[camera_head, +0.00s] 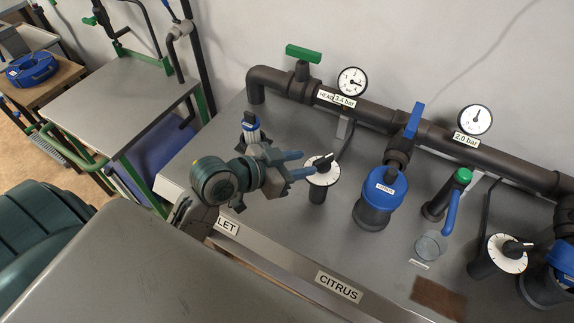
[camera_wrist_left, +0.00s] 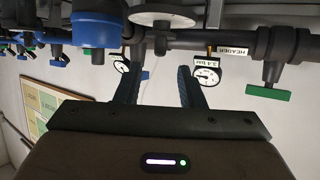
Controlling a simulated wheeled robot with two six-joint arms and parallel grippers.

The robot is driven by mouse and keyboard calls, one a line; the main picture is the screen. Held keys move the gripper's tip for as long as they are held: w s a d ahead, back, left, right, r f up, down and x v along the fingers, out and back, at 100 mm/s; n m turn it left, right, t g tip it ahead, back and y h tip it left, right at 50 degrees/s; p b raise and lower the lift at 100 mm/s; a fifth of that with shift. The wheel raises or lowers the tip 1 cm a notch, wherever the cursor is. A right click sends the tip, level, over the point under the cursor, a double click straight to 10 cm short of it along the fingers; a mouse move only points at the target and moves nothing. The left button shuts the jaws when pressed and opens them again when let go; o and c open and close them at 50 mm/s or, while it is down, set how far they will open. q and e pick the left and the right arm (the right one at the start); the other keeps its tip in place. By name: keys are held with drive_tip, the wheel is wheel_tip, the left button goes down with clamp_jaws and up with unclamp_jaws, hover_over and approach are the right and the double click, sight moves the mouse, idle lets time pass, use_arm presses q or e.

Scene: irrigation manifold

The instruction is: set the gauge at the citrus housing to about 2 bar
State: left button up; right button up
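The blue-topped citrus housing (camera_head: 372,211) stands at the middle of the bench. Behind it to the right, a round gauge (camera_head: 475,119) sits above a "2.0 bar" tag (camera_head: 467,139). A white dial with a black knob (camera_head: 319,179) stands left of the housing; its disc also shows edge-on at the top of the left wrist view (camera_wrist_left: 163,18). My left gripper (camera_head: 308,163) is just left of this knob, its blue fingers apart. In the left wrist view the fingers (camera_wrist_left: 161,65) hold nothing, and the disc lies beyond their tips. My right gripper is not in view.
A header gauge (camera_head: 352,81) has a "3.4 bar" tag. The dark pipe (camera_head: 375,112) carries a green handle (camera_head: 303,53) and an upright blue handle (camera_head: 415,120).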

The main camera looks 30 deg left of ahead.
use_arm(q)
drive_tip(key=v, duration=0.3)
drive_tip(key=shift+s+r, duration=0.15)
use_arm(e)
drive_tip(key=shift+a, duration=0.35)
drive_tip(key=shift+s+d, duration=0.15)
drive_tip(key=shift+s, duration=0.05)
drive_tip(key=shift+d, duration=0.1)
